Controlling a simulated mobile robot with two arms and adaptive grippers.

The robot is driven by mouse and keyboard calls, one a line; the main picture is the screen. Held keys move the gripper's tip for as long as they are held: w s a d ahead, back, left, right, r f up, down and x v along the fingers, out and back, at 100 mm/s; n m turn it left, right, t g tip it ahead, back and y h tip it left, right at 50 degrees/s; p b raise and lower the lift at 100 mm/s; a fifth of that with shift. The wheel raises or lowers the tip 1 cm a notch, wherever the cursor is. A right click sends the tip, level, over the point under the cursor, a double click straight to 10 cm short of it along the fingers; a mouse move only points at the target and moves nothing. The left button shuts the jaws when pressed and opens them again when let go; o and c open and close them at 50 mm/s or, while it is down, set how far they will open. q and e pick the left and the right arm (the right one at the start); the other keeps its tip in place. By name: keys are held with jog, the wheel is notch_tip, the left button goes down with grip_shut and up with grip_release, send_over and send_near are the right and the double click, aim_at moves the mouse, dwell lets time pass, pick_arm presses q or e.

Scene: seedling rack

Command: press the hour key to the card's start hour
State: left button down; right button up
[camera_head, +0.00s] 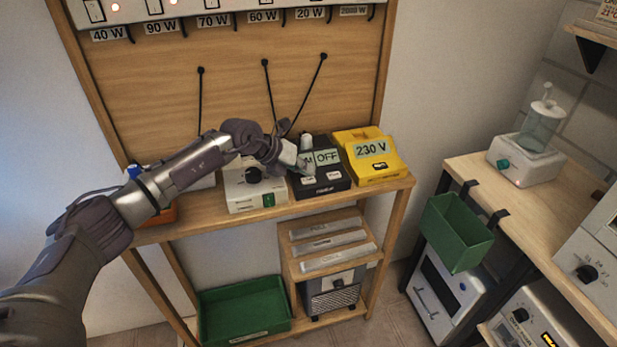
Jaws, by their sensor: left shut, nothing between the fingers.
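A dark timer box (320,187) stands on the wooden rack shelf, with a pale display (327,157) reading OFF on its right half. Small pale keys (334,177) with lettering too small to read sit below the display. My left gripper (306,168) is shut and empty, over the left part of the timer. It covers part of the display and the left key area; I cannot tell whether it touches a key. A partly cut-off card (608,12) shows at the top right edge; I cannot read a start hour on it. My right gripper is out of view.
A white box with a dark knob (257,195) is left of the timer, and a yellow 230 V unit (371,156) is close on its right. A labelled power strip (220,8) runs above.

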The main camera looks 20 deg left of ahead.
aim_at(306, 180)
pick_arm(q)
jog(key=shift+r, duration=0.15)
jog(key=shift+r+p, duration=1.8)
jog(key=shift+r, duration=0.75)
jog(key=shift+f, duration=0.1)
